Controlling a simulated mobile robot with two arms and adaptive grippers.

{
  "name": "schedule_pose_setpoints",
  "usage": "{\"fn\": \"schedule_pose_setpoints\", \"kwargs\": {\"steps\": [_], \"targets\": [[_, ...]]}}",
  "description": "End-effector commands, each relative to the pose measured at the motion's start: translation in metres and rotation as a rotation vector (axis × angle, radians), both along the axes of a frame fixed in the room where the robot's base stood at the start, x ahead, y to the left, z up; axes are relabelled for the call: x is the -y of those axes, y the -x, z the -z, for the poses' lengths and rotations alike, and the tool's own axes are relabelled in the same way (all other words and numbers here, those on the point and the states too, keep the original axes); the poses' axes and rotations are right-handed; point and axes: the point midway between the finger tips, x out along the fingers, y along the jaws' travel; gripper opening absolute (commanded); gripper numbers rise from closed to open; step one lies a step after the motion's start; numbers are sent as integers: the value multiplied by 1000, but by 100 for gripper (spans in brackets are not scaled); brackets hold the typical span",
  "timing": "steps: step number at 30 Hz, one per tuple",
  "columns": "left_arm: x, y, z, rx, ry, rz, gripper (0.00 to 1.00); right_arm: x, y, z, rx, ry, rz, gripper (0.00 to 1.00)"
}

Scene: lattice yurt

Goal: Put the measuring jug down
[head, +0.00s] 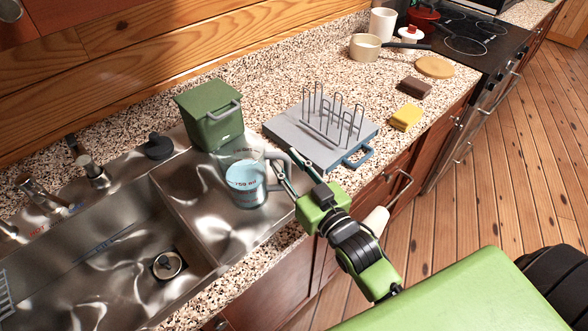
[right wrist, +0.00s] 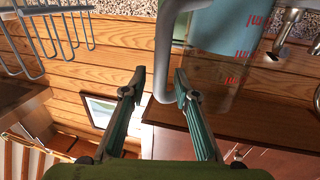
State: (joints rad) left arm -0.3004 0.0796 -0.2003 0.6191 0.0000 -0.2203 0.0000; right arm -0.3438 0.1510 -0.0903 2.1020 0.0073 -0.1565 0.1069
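The measuring jug (head: 243,184) is clear with red markings and holds pale blue liquid. It looks upright on the steel drainboard (head: 205,205) beside the sink basin, with its grey handle facing right. In the right wrist view the jug (right wrist: 225,60) fills the upper right. My right gripper (head: 284,163) is at the handle. In the right wrist view its two fingers (right wrist: 160,86) stand apart on either side of the handle, with a visible gap, so it looks open. My left gripper is not in view.
A green lidded bin (head: 211,115) stands just behind the jug. A grey board with a wire rack (head: 333,115) lies to the right, near a yellow sponge (head: 406,117). The sink basin (head: 115,250) is at left. Drainboard in front of the jug is clear.

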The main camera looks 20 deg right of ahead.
Motion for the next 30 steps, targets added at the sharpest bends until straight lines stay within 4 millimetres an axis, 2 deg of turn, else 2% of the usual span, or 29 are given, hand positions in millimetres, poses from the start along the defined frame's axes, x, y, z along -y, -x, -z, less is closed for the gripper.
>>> {"fn": "schedule_pose_setpoints", "kwargs": {"steps": [5, 19, 24, 30], "targets": [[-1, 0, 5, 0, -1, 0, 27, 2, 17, 2, -2, 0, 0, 28], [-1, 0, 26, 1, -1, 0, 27, 14, 97, 3, -2, 0, 0, 28], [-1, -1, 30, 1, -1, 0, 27, 16, 112, 2, -1, 0, 0, 28], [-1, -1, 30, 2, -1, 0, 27, 17, 119, 1, 1, 1, 0, 28]]}}
